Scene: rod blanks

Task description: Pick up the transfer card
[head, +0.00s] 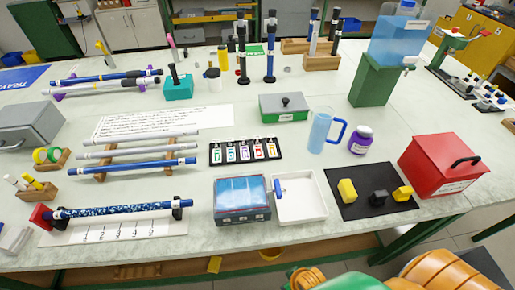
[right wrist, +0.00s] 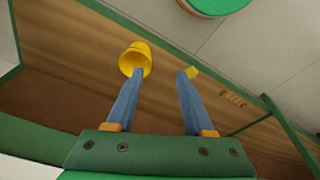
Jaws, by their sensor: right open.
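I cannot tell for sure which thing is the transfer card. A white sheet with lines of writing (head: 205,114) lies flat behind the rod rack in the head view. A black holder (head: 217,160) carries several small numbered cards at the middle of the table. My right gripper (right wrist: 161,72) is open in the right wrist view, with nothing seen between its two blue fingers. It faces a brown wooden surface, and no card shows there. My left gripper is not in view.
A blue-lidded box (head: 243,211), white tray (head: 300,208), black mat (head: 376,211) with small blocks, and red box (head: 443,167) stand along the front. A blue jug (head: 320,133) stands behind them. A yellow cup (right wrist: 135,60) shows beyond the right fingers.

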